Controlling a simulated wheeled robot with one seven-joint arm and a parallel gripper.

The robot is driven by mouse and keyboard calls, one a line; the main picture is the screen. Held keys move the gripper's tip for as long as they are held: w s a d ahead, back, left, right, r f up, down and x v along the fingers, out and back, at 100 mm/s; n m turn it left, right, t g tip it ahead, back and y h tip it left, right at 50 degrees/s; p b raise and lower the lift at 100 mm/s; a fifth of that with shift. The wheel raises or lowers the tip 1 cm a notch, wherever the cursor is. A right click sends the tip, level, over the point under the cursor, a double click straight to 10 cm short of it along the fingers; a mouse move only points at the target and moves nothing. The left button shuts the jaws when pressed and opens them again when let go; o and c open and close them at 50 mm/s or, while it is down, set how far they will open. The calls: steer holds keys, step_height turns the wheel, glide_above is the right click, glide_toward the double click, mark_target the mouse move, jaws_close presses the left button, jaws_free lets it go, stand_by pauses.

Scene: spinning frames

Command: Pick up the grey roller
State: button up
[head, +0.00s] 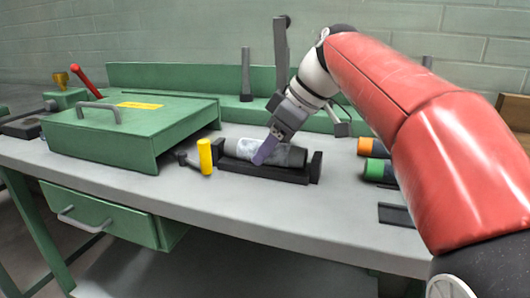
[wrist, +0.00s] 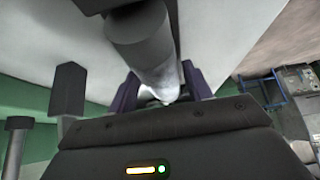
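The grey roller (head: 292,156) lies lengthwise in a low black cradle (head: 262,171) on the workbench. Its middle has a pale, worn-looking patch and its ends are darker. My gripper (head: 264,153) reaches down onto the roller's middle from above; one purple finger shows in front of it. In the wrist view the roller (wrist: 140,28) runs between the two purple fingers of my gripper (wrist: 160,92), one on each side. I cannot tell whether both fingers touch it. The roller appears seated in the cradle; its far side is hidden.
A yellow-handled tool (head: 205,157) stands close to the cradle's left end. A green metal box (head: 125,135) is further left. Orange-ended (head: 365,146) and green-ended (head: 374,168) rollers lie to the right. Tall grey posts (head: 281,55) rise behind. The bench front is clear.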

steer(key=c, duration=0.8)
steer(key=shift+o, duration=0.2)
steer(key=shift+r, duration=0.1)
